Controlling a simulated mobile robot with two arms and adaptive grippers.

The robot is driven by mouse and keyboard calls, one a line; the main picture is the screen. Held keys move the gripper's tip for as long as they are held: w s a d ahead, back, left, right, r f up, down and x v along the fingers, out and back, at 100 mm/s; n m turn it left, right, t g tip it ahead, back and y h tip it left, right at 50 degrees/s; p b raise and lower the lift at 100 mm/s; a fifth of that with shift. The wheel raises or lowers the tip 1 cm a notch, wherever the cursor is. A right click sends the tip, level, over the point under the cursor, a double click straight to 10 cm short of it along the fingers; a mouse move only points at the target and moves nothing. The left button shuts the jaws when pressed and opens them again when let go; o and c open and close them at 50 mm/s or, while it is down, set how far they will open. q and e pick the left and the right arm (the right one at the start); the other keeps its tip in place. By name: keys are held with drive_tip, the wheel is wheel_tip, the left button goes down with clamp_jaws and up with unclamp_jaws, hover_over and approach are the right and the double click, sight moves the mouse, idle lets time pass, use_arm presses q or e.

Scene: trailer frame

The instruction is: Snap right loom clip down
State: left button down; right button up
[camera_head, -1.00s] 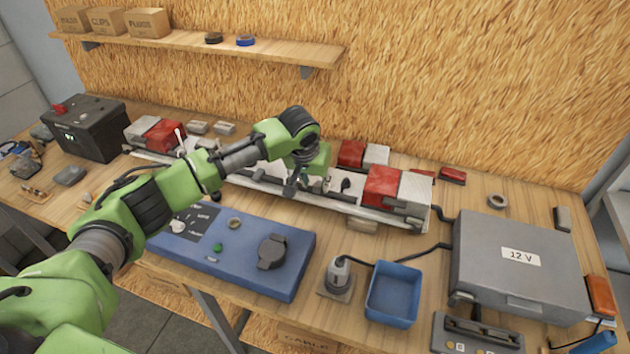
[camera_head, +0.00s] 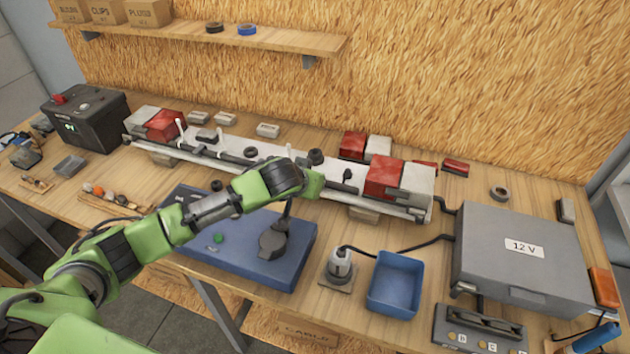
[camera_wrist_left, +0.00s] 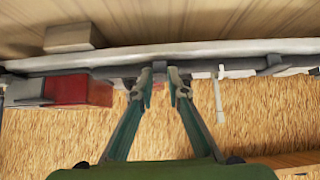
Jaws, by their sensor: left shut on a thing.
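The long trailer frame (camera_head: 228,166) lies along the bench with a pale rail and light blocks at both ends. My left gripper (camera_wrist_left: 162,88) is at the front edge of the rail, right of its middle. Its fingers are shut on a small dark grey piece (camera_wrist_left: 160,68) at the rail, which looks like the right loom clip. In the head view the green wrist hides the fingertips and this piece. My right gripper is not in view.
A blue panel (camera_head: 200,240) lies in front of the frame. A blue bin (camera_head: 396,285), a round plug (camera_head: 340,266) and a grey 12 V box (camera_head: 520,260) are at the right. A black battery (camera_head: 86,120) stands at the left. A shelf (camera_head: 190,36) hangs behind.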

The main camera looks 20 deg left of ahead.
use_arm(q)
drive_tip(key=shift+s+f+t, duration=0.15)
drive_tip(key=shift+f+t, duration=0.05)
drive_tip(key=shift+t, duration=0.1)
drive_tip(key=c, duration=2)
unclamp_jaws()
drive_tip(key=v, duration=1.2)
drive_tip(key=shift+s+f, duration=0.1)
